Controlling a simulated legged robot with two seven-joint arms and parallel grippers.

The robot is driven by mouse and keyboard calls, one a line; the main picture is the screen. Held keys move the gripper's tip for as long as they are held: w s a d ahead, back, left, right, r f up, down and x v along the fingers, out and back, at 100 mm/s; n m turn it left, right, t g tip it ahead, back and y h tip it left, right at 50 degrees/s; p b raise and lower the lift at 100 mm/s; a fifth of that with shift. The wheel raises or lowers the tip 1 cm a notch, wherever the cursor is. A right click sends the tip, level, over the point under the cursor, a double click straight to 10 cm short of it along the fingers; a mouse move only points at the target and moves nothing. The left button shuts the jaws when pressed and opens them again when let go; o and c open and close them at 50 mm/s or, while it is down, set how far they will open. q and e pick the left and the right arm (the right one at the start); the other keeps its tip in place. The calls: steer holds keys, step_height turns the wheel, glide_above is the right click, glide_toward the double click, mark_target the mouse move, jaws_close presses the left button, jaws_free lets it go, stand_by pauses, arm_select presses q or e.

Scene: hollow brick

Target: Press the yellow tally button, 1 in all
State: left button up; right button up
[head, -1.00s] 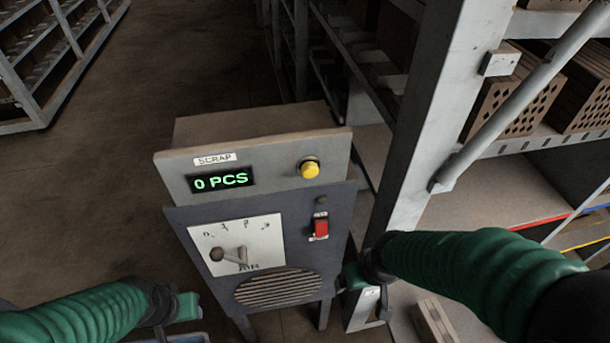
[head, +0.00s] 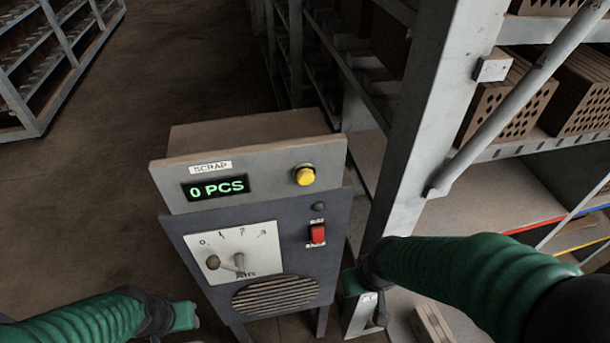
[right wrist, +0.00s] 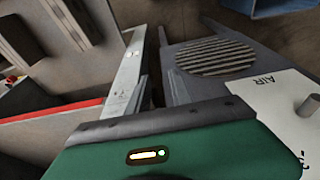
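The yellow tally button (head: 305,175) sits at the right end of the grey top panel of a control box (head: 250,222). The display (head: 216,188) beside it reads "0 PCS", under a label reading SCRAP. My left gripper (head: 186,316) is at the lower left, below and left of the box, apart from the button. My right gripper (head: 350,281) is low at the box's right side, below the button and not touching it. In the right wrist view the box's grille (right wrist: 215,56) and dial plate show beyond my green wrist.
A red switch (head: 317,234) and a dial lever (head: 225,264) are on the box front below the button. A grey shelf post (head: 430,110) stands close on the right, with hollow bricks (head: 505,100) behind it. Open floor (head: 130,100) lies to the left.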

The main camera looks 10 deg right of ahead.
steer(key=shift+d, duration=0.1)
jaws_close()
stand_by(0.9)
